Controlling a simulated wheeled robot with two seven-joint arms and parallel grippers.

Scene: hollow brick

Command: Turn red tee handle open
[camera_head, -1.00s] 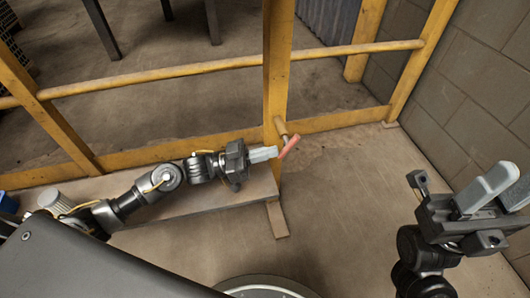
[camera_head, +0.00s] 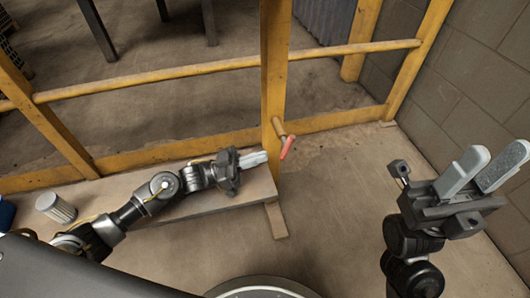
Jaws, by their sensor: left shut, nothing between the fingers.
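The handle bar is tilted, close to upright in the picture. My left gripper (camera_head: 266,158) is to the left of the handle, shut and empty, with its pale fingertips pointing right. A small gap shows between the fingertips and the handle. My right gripper (camera_head: 497,160) is at the far right, away from the handle, with its two grey fingers spread apart and nothing between them.
Yellow rails (camera_head: 160,77) run left and right of the post. A low ledge (camera_head: 215,203) lies under my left arm, with a ribbed light cylinder (camera_head: 56,207) near its left end. A grey block wall (camera_head: 485,75) stands at the right. The floor below the handle is clear.

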